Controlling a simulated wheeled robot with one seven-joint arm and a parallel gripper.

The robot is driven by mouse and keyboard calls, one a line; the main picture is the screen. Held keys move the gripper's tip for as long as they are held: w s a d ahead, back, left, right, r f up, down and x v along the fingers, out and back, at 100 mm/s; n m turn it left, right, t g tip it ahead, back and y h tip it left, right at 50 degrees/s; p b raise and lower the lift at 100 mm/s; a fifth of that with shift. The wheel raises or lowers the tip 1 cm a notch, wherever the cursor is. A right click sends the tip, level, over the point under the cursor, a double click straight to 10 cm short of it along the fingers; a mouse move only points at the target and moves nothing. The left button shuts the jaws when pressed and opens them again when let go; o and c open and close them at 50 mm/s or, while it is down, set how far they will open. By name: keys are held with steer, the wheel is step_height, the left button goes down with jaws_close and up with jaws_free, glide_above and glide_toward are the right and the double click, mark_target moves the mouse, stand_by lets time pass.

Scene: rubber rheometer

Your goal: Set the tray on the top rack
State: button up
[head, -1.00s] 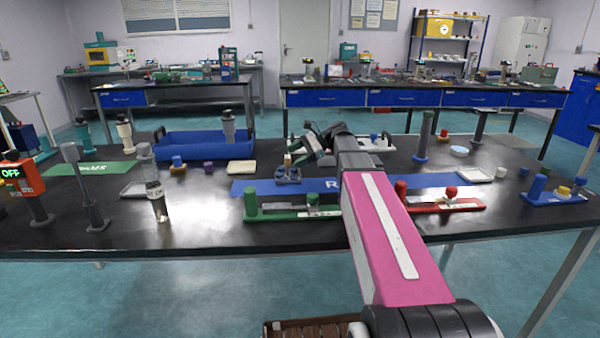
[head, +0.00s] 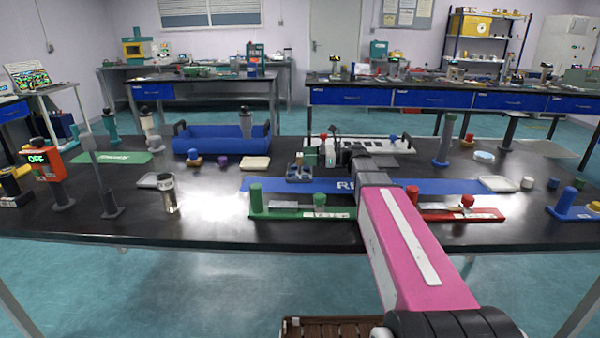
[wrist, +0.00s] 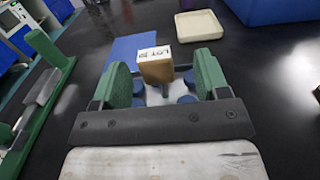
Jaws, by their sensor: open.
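A small grey-blue tray (head: 299,177) with round blue cups and an upright tan block (head: 299,160) stands on the dark table, at the left part of the blue strip. In the wrist view the tan block (wrist: 156,70) has a white label reading "LOT", and blue cups show below it. My gripper (wrist: 163,76) is open, with one green finger on each side of the block; contact cannot be told. In the head view my gripper (head: 321,152) is just right of the tray, partly hidden by my wrist. Which thing is the top rack cannot be told.
A green rack (head: 300,213) and a red rack (head: 455,215) lie near the front edge. A white rack (head: 375,143) with coloured knobs is behind my arm. A large blue bin (head: 215,145) stands back left.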

mark_target(295, 170)
steer(key=a, duration=0.5)
steer(key=shift+s+f, duration=0.25)
jaws_close()
